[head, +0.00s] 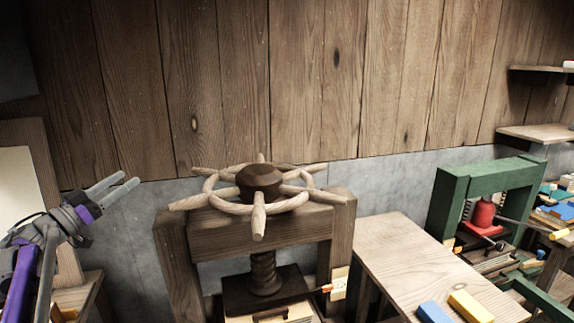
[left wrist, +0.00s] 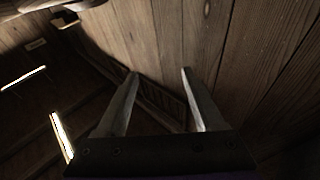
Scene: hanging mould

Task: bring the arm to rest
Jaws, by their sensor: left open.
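My left gripper (head: 117,187) is at the left of the head view, raised and apart from everything, pointing up and to the right. Its two grey fingers are spread, with nothing between them. In the left wrist view the open fingers (left wrist: 158,72) show against the plank wall (left wrist: 225,45). My left arm comes in from the lower left with a purple link. My right gripper is in neither view.
A wooden screw press (head: 175,250) with a spoked handwheel (head: 258,185) stands right of my left gripper. A wooden table (head: 400,255) carries a blue block (head: 433,312) and a yellow block (head: 470,306). A green press (head: 445,200) stands at the right.

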